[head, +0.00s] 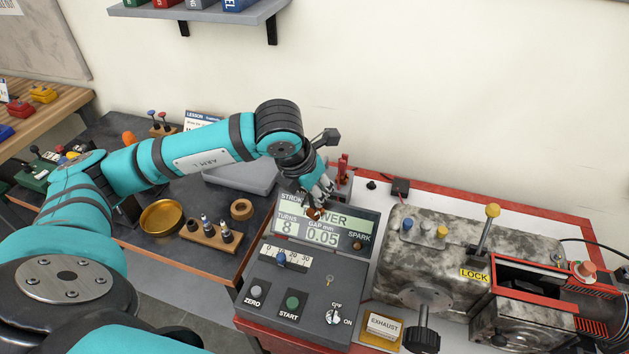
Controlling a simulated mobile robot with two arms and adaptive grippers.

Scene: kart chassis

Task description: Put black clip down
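My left gripper (318,198) reaches in from the left and points down at the top edge of the control panel (262,283), over its display. Its fingers are small and partly overlap a copper-coloured round piece (314,214); I cannot tell whether they hold anything. A small black piece (371,185) stands on the bench behind the panel, right of the gripper, and may be the black clip. A red clip-like piece (343,164) stands just behind the gripper, on a grey block. My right gripper is not in view.
A grey metal engine block (415,262) with a yellow-knobbed lever (487,228) fills the right side. A dark box (400,187) sits behind it. Left lie a brass dish (162,217), a wooden plug holder (207,238), a tape-like ring (241,209) and a grey tray (238,179).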

